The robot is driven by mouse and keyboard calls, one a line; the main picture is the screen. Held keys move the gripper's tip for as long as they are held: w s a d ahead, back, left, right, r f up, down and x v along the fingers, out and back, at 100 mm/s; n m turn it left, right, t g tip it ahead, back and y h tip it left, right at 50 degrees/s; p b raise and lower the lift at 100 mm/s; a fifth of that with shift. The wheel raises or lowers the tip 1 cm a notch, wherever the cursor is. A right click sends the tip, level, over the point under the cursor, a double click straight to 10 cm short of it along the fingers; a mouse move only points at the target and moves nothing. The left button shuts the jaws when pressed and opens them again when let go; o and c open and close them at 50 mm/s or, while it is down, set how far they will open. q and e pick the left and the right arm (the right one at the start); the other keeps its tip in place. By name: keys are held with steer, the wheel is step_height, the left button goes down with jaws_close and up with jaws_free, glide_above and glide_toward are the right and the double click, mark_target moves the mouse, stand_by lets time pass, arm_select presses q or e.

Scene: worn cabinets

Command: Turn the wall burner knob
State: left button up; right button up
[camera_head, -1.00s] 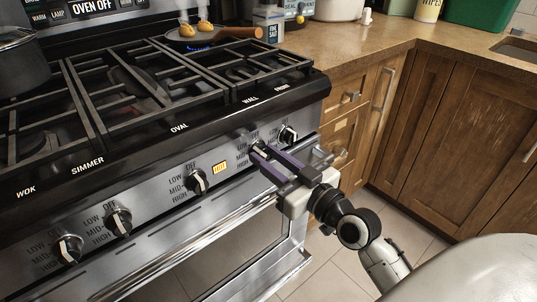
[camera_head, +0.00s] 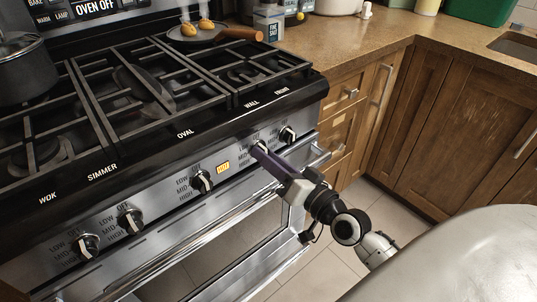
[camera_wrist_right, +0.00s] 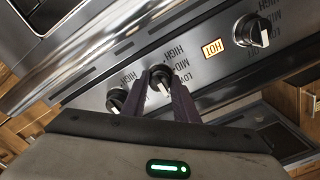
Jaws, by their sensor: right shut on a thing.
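The wall burner knob (camera_head: 261,147) is on the stove's front panel below the "WALL" label, second from the right. My right gripper (camera_head: 260,150) reaches it from the lower right, with its purple fingers shut around it. In the right wrist view the knob (camera_wrist_right: 160,76) sits between the fingertips (camera_wrist_right: 160,84), its pale pointer partly visible. The fingers hide part of the knob and its markings in the head view. My left gripper is out of view.
The front burner knob (camera_head: 287,135) is close beside the gripper. The oval knob (camera_head: 202,181) and a lit "HOT" light (camera_head: 223,167) are to the left. The oven handle (camera_head: 200,250) runs below. A pan (camera_head: 208,36) with food stands on the back burner.

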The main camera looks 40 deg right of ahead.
stand_by(0.4)
steer(key=o, duration=1.1)
steer(key=shift+c, duration=0.2)
steer(key=shift+s, duration=0.1)
steer(key=s, duration=1)
steer(key=shift+d+b, duration=0.4)
